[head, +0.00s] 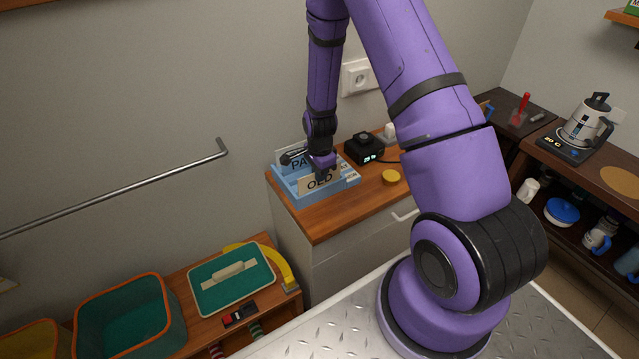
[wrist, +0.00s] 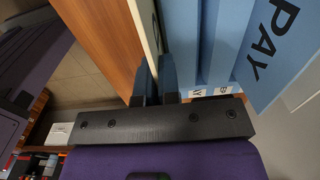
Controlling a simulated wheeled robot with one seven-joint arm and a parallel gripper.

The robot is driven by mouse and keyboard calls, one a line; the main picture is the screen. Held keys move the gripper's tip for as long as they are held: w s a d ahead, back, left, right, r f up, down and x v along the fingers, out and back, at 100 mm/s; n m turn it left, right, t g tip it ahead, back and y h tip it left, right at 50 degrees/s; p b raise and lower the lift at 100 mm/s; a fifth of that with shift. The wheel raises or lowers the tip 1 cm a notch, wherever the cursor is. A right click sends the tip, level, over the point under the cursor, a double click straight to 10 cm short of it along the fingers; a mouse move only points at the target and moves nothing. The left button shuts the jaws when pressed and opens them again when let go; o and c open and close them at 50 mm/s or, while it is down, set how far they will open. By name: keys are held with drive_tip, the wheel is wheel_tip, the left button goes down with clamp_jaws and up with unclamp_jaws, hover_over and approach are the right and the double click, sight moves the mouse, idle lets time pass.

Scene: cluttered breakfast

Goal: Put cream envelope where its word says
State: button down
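The cream envelope (head: 307,186) is marked with a dark word that looks like OLD, partly covered by my gripper. My gripper (head: 321,175) is shut on its upper edge; in the wrist view my gripper (wrist: 157,82) has the thin envelope (wrist: 146,28) between its fingers. The envelope stands upright at the near side of the blue sorter (head: 283,190); I cannot tell whether it is inside a slot. The sorter (wrist: 216,45) shows parallel slots and small white end labels (head: 351,175), too small to read fully.
The sorter is on a wooden cabinet top (head: 322,220). A black clock (head: 364,149) and a yellow round thing (head: 391,176) are to its right. A metal rail (head: 120,187) is on the wall at left. The cabinet top in front of the sorter is clear.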

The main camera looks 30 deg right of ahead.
drive_tip(key=shift+r, duration=4.25)
